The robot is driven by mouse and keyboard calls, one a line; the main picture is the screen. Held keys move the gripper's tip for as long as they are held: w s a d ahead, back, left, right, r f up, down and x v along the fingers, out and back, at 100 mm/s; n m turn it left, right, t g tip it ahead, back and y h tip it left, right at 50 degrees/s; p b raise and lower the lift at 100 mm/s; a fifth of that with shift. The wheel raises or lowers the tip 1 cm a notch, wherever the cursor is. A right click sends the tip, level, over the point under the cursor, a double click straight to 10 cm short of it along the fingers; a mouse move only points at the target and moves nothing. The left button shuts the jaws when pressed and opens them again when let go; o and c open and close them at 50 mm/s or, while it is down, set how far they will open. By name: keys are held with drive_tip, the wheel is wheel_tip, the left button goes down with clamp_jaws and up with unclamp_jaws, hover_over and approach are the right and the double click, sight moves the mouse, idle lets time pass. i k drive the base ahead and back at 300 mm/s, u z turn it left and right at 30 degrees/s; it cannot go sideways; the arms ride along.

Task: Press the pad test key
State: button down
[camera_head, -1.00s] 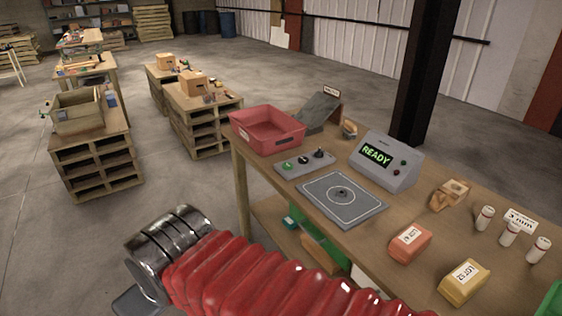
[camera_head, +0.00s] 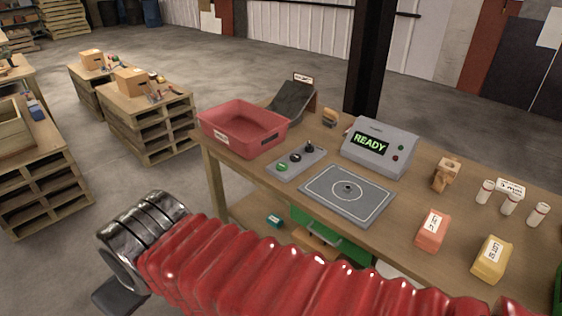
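A grey control panel (camera_head: 296,161) lies on the wooden bench, left of the pad. It carries a green button (camera_head: 281,167), a dark button (camera_head: 295,157) and a dark upright knob (camera_head: 309,147). Their labels are too small to read, so I cannot tell which is the pad test key. The flat grey pad (camera_head: 325,202) with a white ring and a dark centre is bare. The grey detector box (camera_head: 401,147) behind it shows READY in green. My red-sleeved arm crosses the foreground, in front of and apart from the bench. My gripper's fingers are not visible.
A red tray (camera_head: 244,144) stands left of the panel, with a dark ramp (camera_head: 291,100) behind. An orange packet (camera_head: 432,230), a yellow packet (camera_head: 491,259), a wooden piece (camera_head: 446,174) and several white cylinders occupy the bench's right side. A black post (camera_head: 370,60) rises behind.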

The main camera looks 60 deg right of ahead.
sight(281, 167)
drive_tip(key=z, duration=0.3)
drive_tip(key=i, duration=0.65)
drive_tip(key=z, duration=1)
drive_tip(key=i, duration=0.7)
drive_tip(key=z, duration=0.4)
